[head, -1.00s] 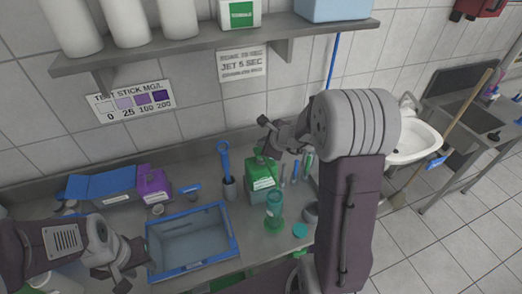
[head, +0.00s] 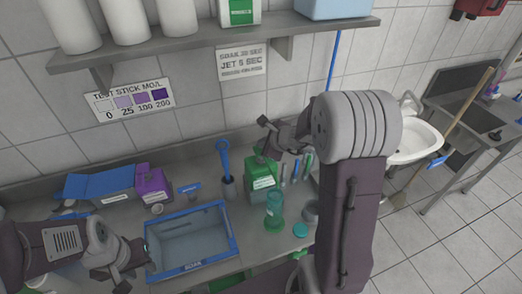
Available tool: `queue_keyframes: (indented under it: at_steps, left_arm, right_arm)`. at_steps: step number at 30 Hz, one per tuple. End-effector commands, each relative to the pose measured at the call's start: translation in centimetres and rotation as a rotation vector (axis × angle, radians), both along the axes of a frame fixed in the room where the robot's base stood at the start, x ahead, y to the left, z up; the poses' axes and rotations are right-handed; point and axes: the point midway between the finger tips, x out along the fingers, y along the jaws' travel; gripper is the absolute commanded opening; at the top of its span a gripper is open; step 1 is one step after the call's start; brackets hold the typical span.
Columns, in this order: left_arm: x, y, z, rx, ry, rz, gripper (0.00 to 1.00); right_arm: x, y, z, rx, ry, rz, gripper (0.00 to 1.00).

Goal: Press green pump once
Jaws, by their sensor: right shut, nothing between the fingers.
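The green pump container (head: 262,178) stands on the steel counter, a green bottle-like body with a pale label. My right gripper (head: 265,122) is at its top, shut and empty, with the arm reaching in from the right.
The blue-rimmed soak tub (head: 232,235) sits at front centre. A green-teal bottle (head: 274,212) and a round teal lid (head: 300,230) stand in front of the pump. A purple jug (head: 152,184) is at the left. A shelf (head: 210,45) hangs above.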

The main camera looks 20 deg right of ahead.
Motion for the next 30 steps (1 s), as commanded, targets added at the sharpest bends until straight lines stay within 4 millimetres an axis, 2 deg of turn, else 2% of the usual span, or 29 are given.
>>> queue_keyframes:
  at_steps: [30]
  left_arm:
    - [0.0,0.0,-1.0,0.0,0.0,0.0,0.36]
  right_arm:
    - [0.0,0.0,-0.9,0.0,0.0,0.0,0.0]
